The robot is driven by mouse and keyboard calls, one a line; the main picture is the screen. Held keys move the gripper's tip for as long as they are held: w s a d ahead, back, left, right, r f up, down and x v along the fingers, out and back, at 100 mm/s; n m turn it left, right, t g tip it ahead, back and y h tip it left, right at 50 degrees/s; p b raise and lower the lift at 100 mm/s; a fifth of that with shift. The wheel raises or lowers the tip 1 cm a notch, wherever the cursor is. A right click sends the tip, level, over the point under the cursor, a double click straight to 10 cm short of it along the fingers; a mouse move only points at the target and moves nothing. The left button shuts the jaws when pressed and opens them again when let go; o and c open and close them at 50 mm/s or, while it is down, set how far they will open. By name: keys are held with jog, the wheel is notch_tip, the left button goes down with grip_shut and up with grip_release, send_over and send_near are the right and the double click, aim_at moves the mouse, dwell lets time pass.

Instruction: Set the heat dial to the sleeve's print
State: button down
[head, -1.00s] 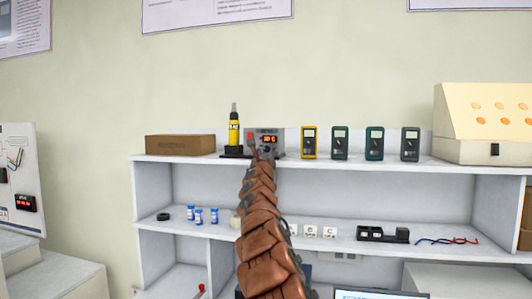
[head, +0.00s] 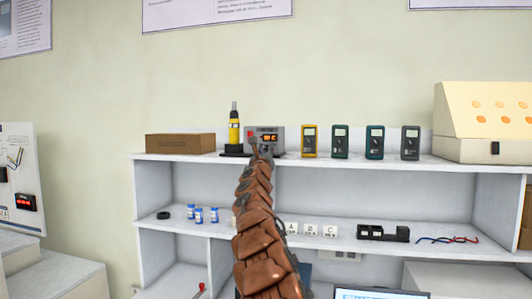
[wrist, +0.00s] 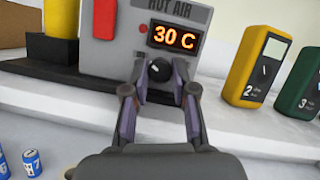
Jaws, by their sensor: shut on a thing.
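The grey hot air station (head: 266,138) stands on the top shelf, with a red switch (wrist: 105,18) and an orange display (wrist: 174,36) reading 30 C. Its black heat dial (wrist: 159,69) sits below the display in the wrist view. My gripper (wrist: 160,76) is shut on the dial, one finger on each side. In the head view my gripper (head: 262,153) is small in front of the station. I cannot identify a sleeve or its print for certain; small blue-and-white cylinders (head: 198,216) stand on the middle shelf, one showing a 7 in the wrist view (wrist: 33,163).
A yellow hot air tool (head: 234,128) stands in a black holder left of the station. Several meters (head: 309,141) stand to its right. A brown box (head: 180,143) is at the left. The middle shelf holds lettered cards (head: 311,230) and a black holder (head: 383,233).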

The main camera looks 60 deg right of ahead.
jog(key=m+g, duration=0.1)
jog(key=m, duration=0.2)
jog(key=shift+w+f+m+g+h, duration=0.1)
jog(key=shift+w+m+g+h, duration=0.1)
jog(key=shift+m+g+h, duration=0.35)
jog(key=shift+m+g, duration=0.7)
jog(key=shift+m, duration=0.85)
jog(key=shift+m+g+h, duration=0.15)
jog(key=shift+m+g, duration=0.7)
jog(key=shift+m, duration=0.85)
jog(key=c, duration=0.9)
grip_release()
jog(key=shift+c, duration=0.2)
jog(key=shift+a, duration=0.25)
